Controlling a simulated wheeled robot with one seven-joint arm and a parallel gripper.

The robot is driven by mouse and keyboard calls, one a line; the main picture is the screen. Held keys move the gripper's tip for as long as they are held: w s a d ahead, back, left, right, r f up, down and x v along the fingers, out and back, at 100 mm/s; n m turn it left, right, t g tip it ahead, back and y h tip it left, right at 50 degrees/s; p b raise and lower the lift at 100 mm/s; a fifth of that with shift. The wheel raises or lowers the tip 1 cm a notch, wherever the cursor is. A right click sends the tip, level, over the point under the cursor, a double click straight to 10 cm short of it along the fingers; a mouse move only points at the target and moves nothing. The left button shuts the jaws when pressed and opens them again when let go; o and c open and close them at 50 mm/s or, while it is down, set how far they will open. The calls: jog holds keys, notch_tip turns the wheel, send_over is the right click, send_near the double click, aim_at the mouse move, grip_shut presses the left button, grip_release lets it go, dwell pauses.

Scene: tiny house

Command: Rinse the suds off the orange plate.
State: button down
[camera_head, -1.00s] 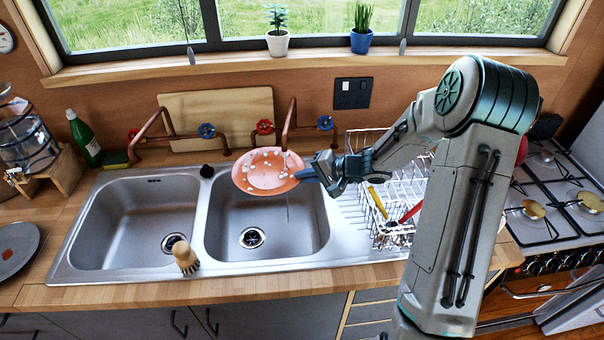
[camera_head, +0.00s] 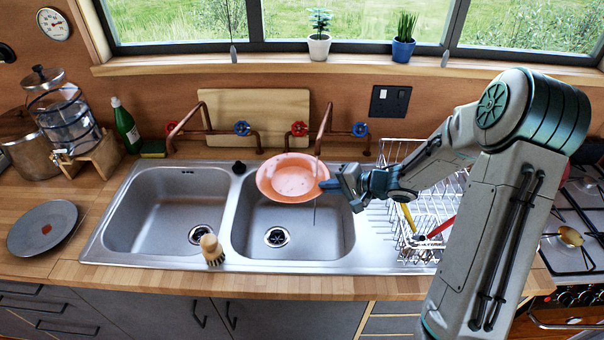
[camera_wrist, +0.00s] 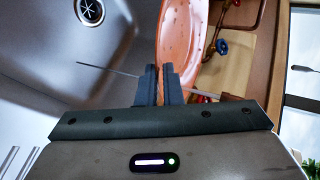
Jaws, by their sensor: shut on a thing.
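The orange plate (camera_head: 288,178) is held tilted over the back of the right sink basin (camera_head: 292,236). My gripper (camera_head: 330,184) is shut on its right edge. In the wrist view the plate (camera_wrist: 180,45) stands between my gripper's fingers (camera_wrist: 158,84). A copper tap (camera_head: 323,130) reaches out behind and above the plate's right part. A thin dark line runs down below the plate; I cannot tell whether it is water.
A white dish rack (camera_head: 425,212) with utensils stands right of the basin. A wooden brush (camera_head: 211,248) stands at the front edge between basins. A grey plate (camera_head: 42,228) lies on the left counter. The left basin (camera_head: 165,212) is empty.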

aim_at(312, 196)
jog(key=shift+s+a, duration=1.85)
jog(key=s+a+r+p, duration=0.1)
jog(key=r, duration=0.1)
jog(key=s+a+r+p, duration=0.2)
jog(key=shift+s+a, duration=0.25)
jog(key=shift+s, duration=0.05)
dwell(0.9)
